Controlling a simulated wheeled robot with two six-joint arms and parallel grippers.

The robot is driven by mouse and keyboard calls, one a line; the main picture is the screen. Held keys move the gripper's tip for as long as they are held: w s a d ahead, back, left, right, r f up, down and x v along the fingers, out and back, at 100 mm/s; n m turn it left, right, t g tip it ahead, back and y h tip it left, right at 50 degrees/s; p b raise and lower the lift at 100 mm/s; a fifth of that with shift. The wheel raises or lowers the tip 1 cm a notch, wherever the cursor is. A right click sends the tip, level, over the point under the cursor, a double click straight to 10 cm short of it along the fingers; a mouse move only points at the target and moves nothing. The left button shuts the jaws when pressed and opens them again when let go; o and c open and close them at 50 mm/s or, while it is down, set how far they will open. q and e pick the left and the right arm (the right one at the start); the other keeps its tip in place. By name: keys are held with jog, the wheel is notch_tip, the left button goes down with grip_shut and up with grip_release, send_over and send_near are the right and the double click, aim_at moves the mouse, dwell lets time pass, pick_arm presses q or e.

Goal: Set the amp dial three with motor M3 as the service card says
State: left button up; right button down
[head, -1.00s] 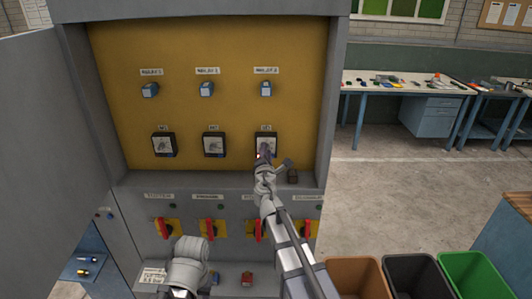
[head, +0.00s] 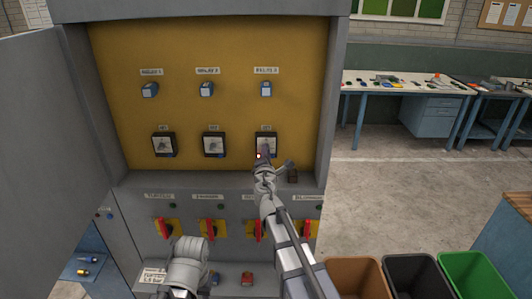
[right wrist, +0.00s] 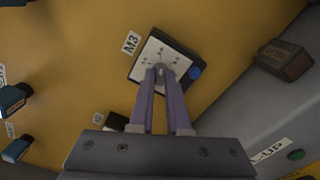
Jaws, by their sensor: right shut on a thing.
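The amp dial M3 (head: 266,141) is the rightmost of three black-framed dials with white faces on the yellow panel. In the right wrist view its tilted face (right wrist: 152,50) shows beside the M3 label (right wrist: 131,42), with a blue round button at its corner. My right gripper (head: 263,157) is at the lower part of this dial. Its two fingers (right wrist: 162,75) are shut on the small grey knob (right wrist: 161,69) in the dial's middle. The scale marks are too small to read. I cannot make out a service card.
Dials M1 (head: 164,145) and M2 (head: 214,145) sit to the left. Blue switches (head: 206,89) are above. Red rotary handles (head: 211,229) are below the ledge. A dark brown block (head: 293,175) rests on the ledge beside my right wrist. The open cabinet door (head: 40,150) bounds the left.

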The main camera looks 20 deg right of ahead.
jog(key=m, duration=1)
jog(key=shift+m, duration=0.3)
dwell(0.4)
jog(key=shift+s, duration=0.1)
jog(key=c, duration=0.9)
grip_release()
jog(key=v, duration=0.7)
jog(key=shift+s+a, duration=0.15)
jog(key=shift+s, duration=0.2)
jog(key=shift+m, duration=0.3)
